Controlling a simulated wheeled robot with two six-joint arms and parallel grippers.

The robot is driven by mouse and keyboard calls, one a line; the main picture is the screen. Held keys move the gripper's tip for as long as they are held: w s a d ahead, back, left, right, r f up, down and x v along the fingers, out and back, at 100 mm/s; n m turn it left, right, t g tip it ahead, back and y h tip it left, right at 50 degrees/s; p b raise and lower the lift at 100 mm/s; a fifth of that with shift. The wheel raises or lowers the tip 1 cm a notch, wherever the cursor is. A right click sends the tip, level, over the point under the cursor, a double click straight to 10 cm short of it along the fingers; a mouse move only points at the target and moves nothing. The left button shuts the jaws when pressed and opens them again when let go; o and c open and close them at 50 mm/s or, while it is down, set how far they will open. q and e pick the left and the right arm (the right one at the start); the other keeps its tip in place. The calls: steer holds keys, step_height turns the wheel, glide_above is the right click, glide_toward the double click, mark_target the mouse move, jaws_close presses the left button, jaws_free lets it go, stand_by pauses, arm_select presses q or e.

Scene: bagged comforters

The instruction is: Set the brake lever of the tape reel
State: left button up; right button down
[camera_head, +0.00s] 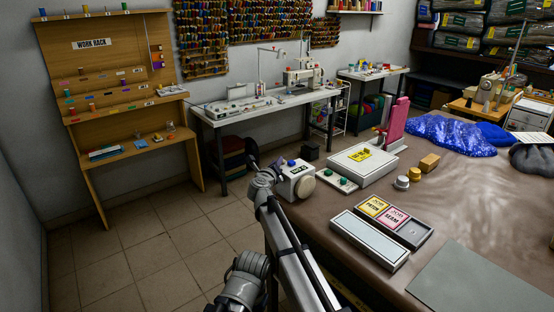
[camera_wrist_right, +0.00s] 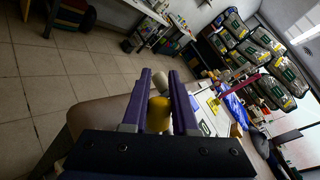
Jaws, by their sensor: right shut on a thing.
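The tape reel (camera_head: 297,181), a white box with a dark label and a round cream disc on its front, stands at the left edge of the brown table. My right gripper (camera_head: 288,163) reaches its upper left side; its purple fingertips show beside the top of the box. In the right wrist view, the gripper (camera_wrist_right: 160,95) is shut on a rounded yellow knob (camera_wrist_right: 158,116), apparently the brake lever's. A cream part (camera_wrist_right: 157,78) shows past the fingertips. The lever cannot be made out in the head view. My left gripper is not in view.
The tiled floor (camera_head: 150,250) left of the table is free.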

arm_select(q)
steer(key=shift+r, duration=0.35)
arm_select(e)
steer(key=shift+w+a+f+n+g, duration=0.1)
steer(key=shift+a+f+n+g, duration=0.05)
steer(key=shift+f+n+g, duration=0.2)
steer(key=c, duration=0.7)
jaws_free()
steer(key=shift+r, duration=0.1)
